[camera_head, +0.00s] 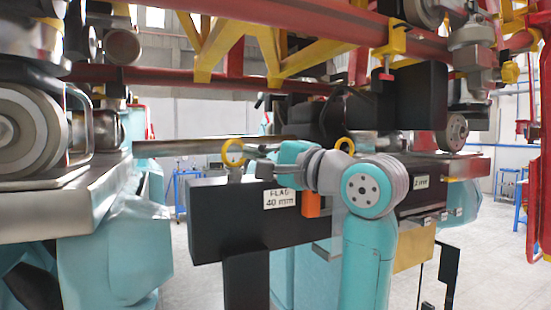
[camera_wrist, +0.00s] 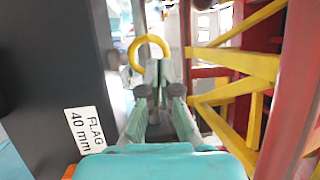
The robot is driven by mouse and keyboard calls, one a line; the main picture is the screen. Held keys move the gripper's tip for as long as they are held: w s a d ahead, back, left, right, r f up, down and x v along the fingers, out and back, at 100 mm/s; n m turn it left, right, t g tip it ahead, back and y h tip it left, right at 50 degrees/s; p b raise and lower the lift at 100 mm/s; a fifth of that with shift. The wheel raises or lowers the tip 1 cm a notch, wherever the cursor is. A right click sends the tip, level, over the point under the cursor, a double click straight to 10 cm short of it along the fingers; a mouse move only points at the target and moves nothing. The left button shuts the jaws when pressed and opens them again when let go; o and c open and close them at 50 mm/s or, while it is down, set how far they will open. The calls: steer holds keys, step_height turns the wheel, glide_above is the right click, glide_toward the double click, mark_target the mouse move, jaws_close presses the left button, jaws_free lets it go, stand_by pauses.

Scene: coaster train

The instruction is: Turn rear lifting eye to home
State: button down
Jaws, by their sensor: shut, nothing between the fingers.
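A yellow lifting eye (camera_head: 233,152) stands on top of the black block with the "FLAG 40 mm" label; it also shows in the wrist view (camera_wrist: 149,42) as an open-looking yellow ring. A second yellow eye (camera_head: 345,145) stands farther right, behind my arm. I cannot tell from the pictures which one is called rear. My gripper (camera_head: 251,160) reaches left along the block top to the first eye. In the wrist view my gripper (camera_wrist: 158,72) is shut and empty, its tips in front of the ring's lower part. Whether they touch it is unclear, and the ring's base is hidden.
The black block (camera_head: 220,222) runs close along my gripper's left in the wrist view. Yellow and red truss beams (camera_wrist: 235,62) are close on the right there. In the head view a red beam (camera_head: 195,80) crosses above. A wheel assembly (camera_head: 25,135) stands at left.

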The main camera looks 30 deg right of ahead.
mark_target(226, 146)
steer(key=x, duration=0.5)
steer(key=shift+w+a, duration=0.1)
steer(key=shift+w, duration=0.05)
steer(key=shift+w+a+r, duration=0.2)
steer(key=shift+w+a, duration=0.15)
steer(key=shift+a, duration=0.15)
steer(key=shift+w+f, duration=0.1)
steer(key=shift+f, duration=0.1)
